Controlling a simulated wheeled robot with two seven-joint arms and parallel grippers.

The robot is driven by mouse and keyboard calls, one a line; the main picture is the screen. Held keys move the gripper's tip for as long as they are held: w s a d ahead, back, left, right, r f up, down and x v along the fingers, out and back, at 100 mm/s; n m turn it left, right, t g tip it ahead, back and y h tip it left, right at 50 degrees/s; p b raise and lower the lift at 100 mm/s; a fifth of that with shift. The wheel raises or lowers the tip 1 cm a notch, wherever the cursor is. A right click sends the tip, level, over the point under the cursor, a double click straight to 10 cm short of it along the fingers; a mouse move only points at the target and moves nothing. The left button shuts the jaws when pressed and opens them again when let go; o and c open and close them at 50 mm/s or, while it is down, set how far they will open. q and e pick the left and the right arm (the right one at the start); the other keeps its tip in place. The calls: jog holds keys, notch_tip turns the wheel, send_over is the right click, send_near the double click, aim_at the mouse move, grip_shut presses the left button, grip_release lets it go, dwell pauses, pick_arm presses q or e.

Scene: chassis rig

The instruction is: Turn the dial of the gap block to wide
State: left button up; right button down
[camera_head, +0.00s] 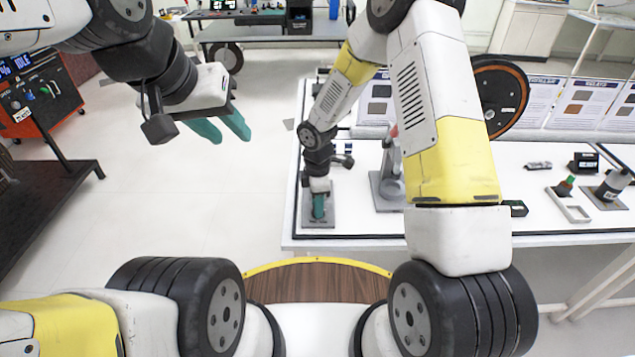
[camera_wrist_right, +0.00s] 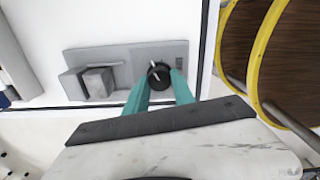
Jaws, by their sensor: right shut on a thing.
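The gap block is a grey fixture (camera_wrist_right: 115,62) at the table's left front corner, seen in the right wrist view. It carries a round black dial (camera_wrist_right: 158,74) with a pale pointer mark, and a raised grey block (camera_wrist_right: 97,83) stands to the left of it. My right gripper (camera_wrist_right: 159,90) has its teal fingers closed on the dial from both sides. In the head view my right gripper (camera_head: 319,206) is over the grey base (camera_head: 318,222), and the dial is hidden. My left gripper (camera_head: 228,132) hangs open and empty over the floor, left of the table.
A grey stand (camera_head: 388,190) is right of the gap block. Printed cards stand at the back. A yellow-rimmed wooden top (camera_head: 318,278) is in front.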

jog(key=m, duration=0.7)
jog(key=shift+w, duration=0.1)
jog(key=m, duration=0.3)
jog(key=shift+m, duration=2.1)
jog(key=c, duration=1.1)
grip_release()
jog(key=shift+o, duration=0.2)
jog(key=shift+r, duration=0.1)
notch_tip(320, 180, up, 8)
jog(key=shift+f, duration=0.15)
